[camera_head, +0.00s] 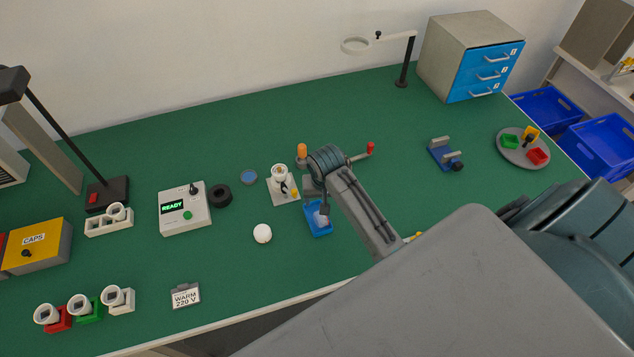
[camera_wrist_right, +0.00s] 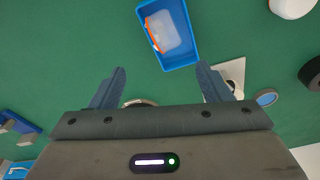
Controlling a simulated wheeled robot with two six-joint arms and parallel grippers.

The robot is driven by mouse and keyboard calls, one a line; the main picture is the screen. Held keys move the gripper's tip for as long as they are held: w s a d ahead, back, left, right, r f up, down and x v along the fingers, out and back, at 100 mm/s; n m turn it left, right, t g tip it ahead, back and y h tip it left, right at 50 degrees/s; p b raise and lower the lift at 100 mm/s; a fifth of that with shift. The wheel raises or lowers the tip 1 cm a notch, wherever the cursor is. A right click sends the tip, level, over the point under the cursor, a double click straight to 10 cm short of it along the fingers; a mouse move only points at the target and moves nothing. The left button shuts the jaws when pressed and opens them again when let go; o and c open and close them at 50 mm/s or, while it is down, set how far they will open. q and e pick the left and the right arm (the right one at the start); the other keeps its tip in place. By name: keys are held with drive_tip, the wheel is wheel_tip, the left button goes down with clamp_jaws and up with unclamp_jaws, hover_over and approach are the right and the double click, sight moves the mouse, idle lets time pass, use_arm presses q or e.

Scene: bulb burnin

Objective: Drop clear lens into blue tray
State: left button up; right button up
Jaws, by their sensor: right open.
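The blue tray (camera_head: 327,232) lies on the green bench below my right gripper. It also shows at the top of the right wrist view (camera_wrist_right: 189,35). A pale, see-through piece with an orange edge (camera_wrist_right: 170,30), which looks like the clear lens, lies inside the tray. My right gripper (camera_wrist_right: 160,66) is open, its two fingers apart with nothing between them. The tray is just beyond the fingertips in that view. In the head view my right arm partly covers the tray's upper end. My left gripper is not in view.
A white globe (camera_head: 262,233) sits left of the tray. A grey stand with a white socket (camera_head: 279,172), a blue disc (camera_head: 249,177), a black ring (camera_head: 220,196) and the READY box (camera_head: 185,210) are farther left. A blue clamp (camera_head: 444,155) stands right.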

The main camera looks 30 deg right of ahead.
wheel_tip(320, 180, up, 10)
drive_tip(key=s+b, duration=0.1)
drive_tip(key=b, duration=0.1)
drive_tip(key=shift+s+a+f, duration=0.15)
drive_tip(key=shift+a+f, duration=0.05)
drive_tip(key=shift+a, duration=0.15)
drive_tip(key=shift+f, duration=0.1)
